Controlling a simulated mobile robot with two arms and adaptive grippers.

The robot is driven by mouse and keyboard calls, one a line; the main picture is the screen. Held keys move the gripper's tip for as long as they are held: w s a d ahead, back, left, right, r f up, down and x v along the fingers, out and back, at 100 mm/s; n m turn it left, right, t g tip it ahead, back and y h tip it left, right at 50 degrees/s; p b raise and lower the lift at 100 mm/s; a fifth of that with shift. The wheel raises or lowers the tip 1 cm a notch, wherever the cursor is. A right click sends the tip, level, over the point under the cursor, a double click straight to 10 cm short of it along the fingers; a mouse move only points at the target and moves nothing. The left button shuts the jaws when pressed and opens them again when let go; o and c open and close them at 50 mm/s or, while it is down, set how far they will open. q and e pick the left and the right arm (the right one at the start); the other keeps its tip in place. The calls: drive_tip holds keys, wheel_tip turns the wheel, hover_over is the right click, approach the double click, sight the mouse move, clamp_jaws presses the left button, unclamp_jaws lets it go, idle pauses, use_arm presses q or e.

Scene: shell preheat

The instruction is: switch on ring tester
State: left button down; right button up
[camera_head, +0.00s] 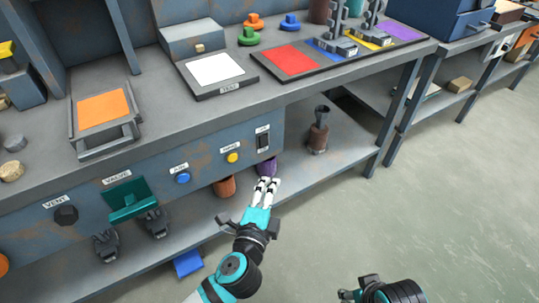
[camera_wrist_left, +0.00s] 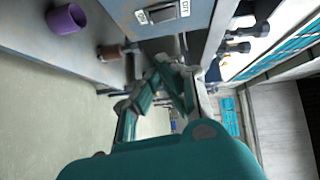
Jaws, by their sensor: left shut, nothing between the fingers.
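The front panel (camera_head: 205,152) under the bench top carries several labelled controls, with labels too small to read surely. They include a yellow button (camera_head: 232,158), a blue button (camera_head: 183,178) and a dark rocker switch (camera_head: 263,140) at the right end. The switch also shows at the top of the left wrist view (camera_wrist_left: 168,12), beside a white label. I cannot tell which control belongs to the ring tester. My left gripper (camera_head: 268,183) is shut and empty, just below and in front of the switch, apart from it.
On the lower shelf stand a purple cup (camera_head: 267,167), a brown cup (camera_head: 225,187) and a brown cylinder (camera_head: 318,138). A teal valve handle (camera_head: 130,200) sticks out from the panel at left. Open floor (camera_head: 450,200) lies to the right.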

sight(264, 141)
use_arm(q)
drive_tip(key=shift+w+d+f+b, duration=0.1)
drive_tip(key=shift+w+f+b, duration=0.15)
drive_tip(key=shift+w, duration=1.65)
drive_tip(key=shift+w+f+b, duration=0.2)
drive_tip(key=shift+w+b, duration=0.05)
drive_tip(key=shift+w, duration=1.7)
drive_tip(key=shift+w+d+f+b, duration=0.1)
drive_tip(key=shift+w+f+b, duration=0.15)
drive_tip(key=shift+w, duration=1.65)
use_arm(e)
drive_tip(key=shift+s+d+r, duration=0.1)
drive_tip(key=shift+s+r, duration=0.25)
drive_tip(key=shift+r, duration=0.25)
drive_tip(key=shift+f, duration=0.1)
